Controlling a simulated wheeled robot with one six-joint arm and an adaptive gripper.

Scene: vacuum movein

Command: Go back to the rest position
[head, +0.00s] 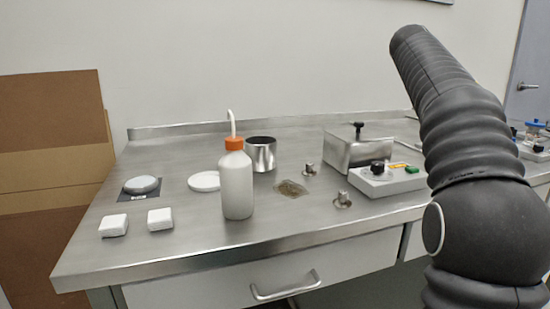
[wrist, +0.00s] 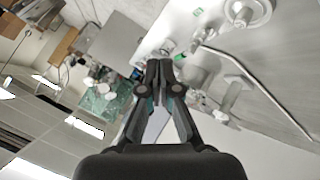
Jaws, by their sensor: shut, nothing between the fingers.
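My gripper (wrist: 158,70) shows in the wrist view, shut, with its fingertips together and nothing between them. It is up in open space, and the room behind it appears tilted.
A white wash bottle (head: 237,185) with an orange cap stands near the bench front. Behind it is a metal cup (head: 262,155). A control box (head: 388,180) and a steel bath (head: 355,151) stand at right. Two white blocks (head: 114,226) (head: 160,219) lie at left.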

